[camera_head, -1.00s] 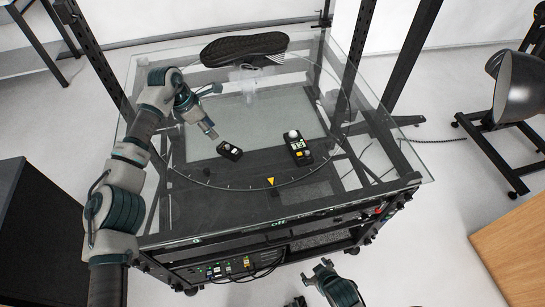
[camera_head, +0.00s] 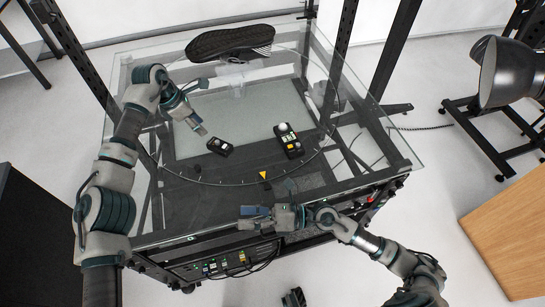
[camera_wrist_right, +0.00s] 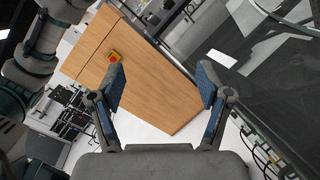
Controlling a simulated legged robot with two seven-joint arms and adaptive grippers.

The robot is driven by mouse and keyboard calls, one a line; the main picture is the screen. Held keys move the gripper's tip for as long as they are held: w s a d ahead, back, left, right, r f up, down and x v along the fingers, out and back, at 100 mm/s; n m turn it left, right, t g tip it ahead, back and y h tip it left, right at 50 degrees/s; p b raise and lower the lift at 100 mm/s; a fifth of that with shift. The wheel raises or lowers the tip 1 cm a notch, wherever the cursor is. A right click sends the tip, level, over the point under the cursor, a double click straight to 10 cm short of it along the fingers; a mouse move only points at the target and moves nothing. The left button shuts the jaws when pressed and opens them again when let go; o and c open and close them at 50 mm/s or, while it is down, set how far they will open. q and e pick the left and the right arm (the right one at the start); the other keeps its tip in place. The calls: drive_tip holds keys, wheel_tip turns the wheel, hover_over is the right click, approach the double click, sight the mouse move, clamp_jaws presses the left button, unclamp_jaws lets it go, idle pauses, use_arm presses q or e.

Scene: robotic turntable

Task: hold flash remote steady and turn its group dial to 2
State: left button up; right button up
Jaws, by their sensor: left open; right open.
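The flash remote, which I take to be the small black device (camera_head: 220,146), lies on the glass turntable top (camera_head: 185,170), left of centre; its dial is too small to read. My left gripper (camera_head: 200,108) is open and empty, above and behind the remote, apart from it. My right gripper (camera_head: 248,217) is open and empty near the front edge of the glass, in front of the remote and apart from it. In the right wrist view my right gripper's two blue-padded fingers (camera_wrist_right: 160,82) are spread with nothing between them.
A black light meter with a white dome (camera_head: 290,145) stands right of the remote. A dark shoe sole (camera_head: 230,42) is at the back. A yellow marker (camera_head: 264,175) sits at the turntable's front. A wooden surface (camera_head: 515,225) and a studio lamp (camera_head: 508,72) are off to the right.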

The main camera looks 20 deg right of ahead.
sight(230, 151)
drive_tip(key=w+d+n+h, duration=0.1)
drive_tip(key=w, duration=0.1)
drive_tip(key=w+d+t+h, duration=0.1)
drive_tip(key=w+d, duration=0.1)
drive_tip(key=w+d+n+h, duration=0.1)
drive_tip(key=w+d, duration=0.1)
drive_tip(key=w, duration=0.1)
drive_tip(key=shift+w+f+n+h, duration=0.1)
drive_tip(key=shift+f+n+h, duration=0.2)
drive_tip(key=shift+h, duration=0.1)
drive_tip(key=w+d+t+h, duration=0.1)
drive_tip(key=w+d, duration=0.1)
drive_tip(key=w+d+r+t+h, duration=0.1)
drive_tip(key=w+d, duration=0.1)
drive_tip(key=w, duration=0.1)
drive_tip(key=w+d+r+t+h, duration=0.1)
drive_tip(key=w+d+h, duration=0.1)
drive_tip(key=d, duration=0.1)
drive_tip(key=shift+w, duration=0.2)
drive_tip(key=shift+w+t, duration=0.25)
drive_tip(key=shift+t, duration=0.05)
drive_tip(key=x, duration=1.7)
drive_tip(key=shift+a+f, duration=0.1)
drive_tip(key=shift+f, duration=0.1)
drive_tip(key=shift+s, duration=0.1)
drive_tip(key=c, duration=1.3)
